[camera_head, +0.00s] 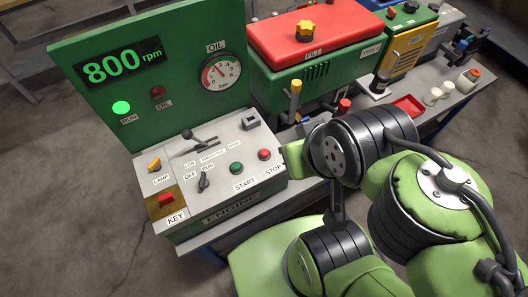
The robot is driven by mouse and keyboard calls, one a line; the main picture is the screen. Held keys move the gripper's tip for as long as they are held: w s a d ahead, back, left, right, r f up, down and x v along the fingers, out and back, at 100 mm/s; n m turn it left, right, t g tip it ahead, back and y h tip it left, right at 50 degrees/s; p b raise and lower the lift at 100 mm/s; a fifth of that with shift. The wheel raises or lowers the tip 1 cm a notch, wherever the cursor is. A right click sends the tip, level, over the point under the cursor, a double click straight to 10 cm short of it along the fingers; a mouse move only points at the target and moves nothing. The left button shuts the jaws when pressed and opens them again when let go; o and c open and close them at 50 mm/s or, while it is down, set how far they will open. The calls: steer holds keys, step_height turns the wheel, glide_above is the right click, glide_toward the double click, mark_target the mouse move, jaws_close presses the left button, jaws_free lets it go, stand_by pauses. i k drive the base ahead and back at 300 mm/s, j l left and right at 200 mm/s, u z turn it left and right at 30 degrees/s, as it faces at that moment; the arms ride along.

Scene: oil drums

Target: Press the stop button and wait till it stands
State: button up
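The red STOP button (264,154) sits at the right end of the sloped grey engine panel (222,150), with its label just below it. The green START button (236,168) is to its left. The green display board (190,85) behind the panel reads 800 rpm (121,61); its green RUN lamp (121,107) is lit and the red OIL lamp (157,92) looks dark. My green and black arm fills the right and lower right, with a green part close to the panel's right edge. My gripper's fingers do not show, and no contact with the STOP button is visible.
The panel also holds a throttle lever (187,134), an OFF/RUN switch (203,181), a yellow lamp switch (154,165) and a red key piece (166,199). An oil gauge (221,72) is on the board. A red-topped green machine (318,40) and a red tray (408,106) stand beyond.

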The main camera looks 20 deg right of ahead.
mark_target(264, 153)
steer(key=k+j+u, duration=0.15)
steer(key=u, duration=0.3)
steer(key=k+j+u, duration=0.1)
steer(key=j+u, duration=0.15)
steer(key=u, duration=0.15)
